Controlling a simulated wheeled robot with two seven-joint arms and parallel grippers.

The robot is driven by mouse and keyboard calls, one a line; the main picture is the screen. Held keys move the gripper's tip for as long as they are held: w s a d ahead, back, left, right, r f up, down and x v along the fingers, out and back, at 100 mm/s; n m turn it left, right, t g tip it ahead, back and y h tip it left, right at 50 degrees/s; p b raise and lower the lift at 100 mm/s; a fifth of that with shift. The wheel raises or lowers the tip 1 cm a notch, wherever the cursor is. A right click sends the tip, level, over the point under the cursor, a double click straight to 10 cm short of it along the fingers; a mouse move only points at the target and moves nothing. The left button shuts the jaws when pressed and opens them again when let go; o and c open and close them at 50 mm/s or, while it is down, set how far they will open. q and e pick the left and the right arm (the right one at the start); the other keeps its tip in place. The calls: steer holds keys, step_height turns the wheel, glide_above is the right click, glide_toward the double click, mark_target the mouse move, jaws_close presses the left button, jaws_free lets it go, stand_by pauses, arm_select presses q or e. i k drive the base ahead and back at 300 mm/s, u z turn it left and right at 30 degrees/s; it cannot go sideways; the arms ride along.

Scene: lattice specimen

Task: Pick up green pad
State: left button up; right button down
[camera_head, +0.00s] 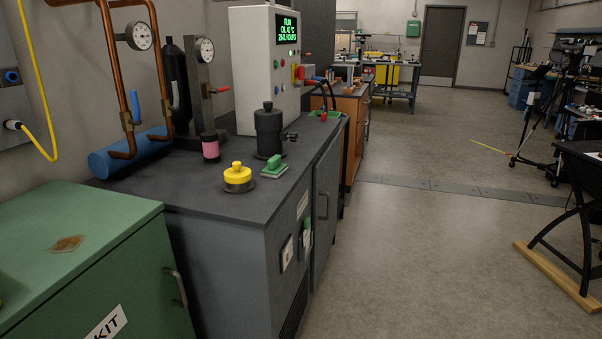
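A small green block on a pale base, which looks like the green pad (274,168), lies on the dark countertop (200,190) near its right edge. It sits to the right of a yellow knobbed disc (238,177) and in front of a black cylinder (268,131). Another small green item (327,114) lies farther back on the countertop, too small to make out. Neither of my grippers is in view.
A black-and-pink jar (210,147) stands behind the yellow disc. A white control box (262,72) stands at the back. A green cabinet (100,245) fills the near left. Open floor (420,240) lies to the right.

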mark_target(275, 168)
steer(key=u, duration=1.25)
steer(key=k, duration=0.2)
steer(key=z, duration=2.6)
steer(key=i, duration=1.7)
steer(key=u, duration=0.45)
